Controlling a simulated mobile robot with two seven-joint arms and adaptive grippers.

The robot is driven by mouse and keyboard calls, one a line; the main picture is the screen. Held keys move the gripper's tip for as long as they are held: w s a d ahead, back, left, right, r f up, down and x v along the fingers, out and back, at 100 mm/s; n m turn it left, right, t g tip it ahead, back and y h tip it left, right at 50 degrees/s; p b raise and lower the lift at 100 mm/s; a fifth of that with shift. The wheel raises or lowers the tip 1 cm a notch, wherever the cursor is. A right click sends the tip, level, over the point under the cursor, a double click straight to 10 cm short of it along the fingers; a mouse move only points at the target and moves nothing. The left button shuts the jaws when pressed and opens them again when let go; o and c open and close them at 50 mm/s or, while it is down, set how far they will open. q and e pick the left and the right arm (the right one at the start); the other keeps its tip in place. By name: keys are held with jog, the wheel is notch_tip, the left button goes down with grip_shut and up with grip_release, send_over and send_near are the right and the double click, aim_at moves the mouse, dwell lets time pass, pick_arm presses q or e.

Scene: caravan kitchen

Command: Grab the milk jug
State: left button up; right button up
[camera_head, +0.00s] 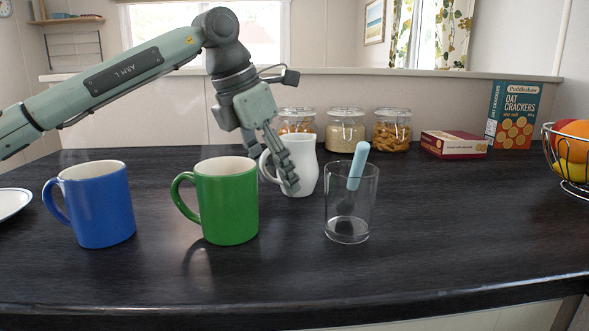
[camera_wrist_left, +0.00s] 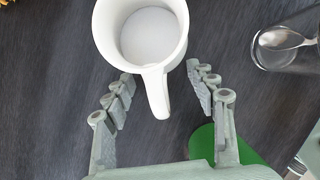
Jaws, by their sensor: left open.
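The white milk jug (camera_head: 304,166) stands upright on the dark counter, behind the green mug and the glass in the head view. My left gripper (camera_head: 276,162) is open in front of it and partly covers it. In the left wrist view the jug (camera_wrist_left: 116,30) is seen from above with white inside. Its handle (camera_wrist_left: 157,95) points toward my left gripper (camera_wrist_left: 158,88). The open fingers lie one on each side of the handle, with gaps to it.
A green mug (camera_head: 227,210) and a blue mug (camera_head: 97,212) stand nearer on the left. A glass (camera_head: 338,218) with a blue-handled spoon (camera_head: 357,165) stands right of the jug. Jars (camera_head: 345,130), cracker boxes (camera_head: 515,115) and a wire fruit basket (camera_head: 568,188) are behind and right.

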pick_arm(q)
grip_shut()
jog(key=shift+r, duration=0.25)
dwell(0.6)
jog(key=shift+d+r, duration=0.1)
jog(key=shift+r, duration=1.9)
jog(key=w+a+r+p, duration=0.1)
jog(key=w+a+r, duration=0.5)
jog(key=a, duration=0.4)
jog(key=shift+r+p, duration=0.3)
pick_arm(e)
jog(key=x, duration=0.4)
jog(key=shift+a, duration=0.4)
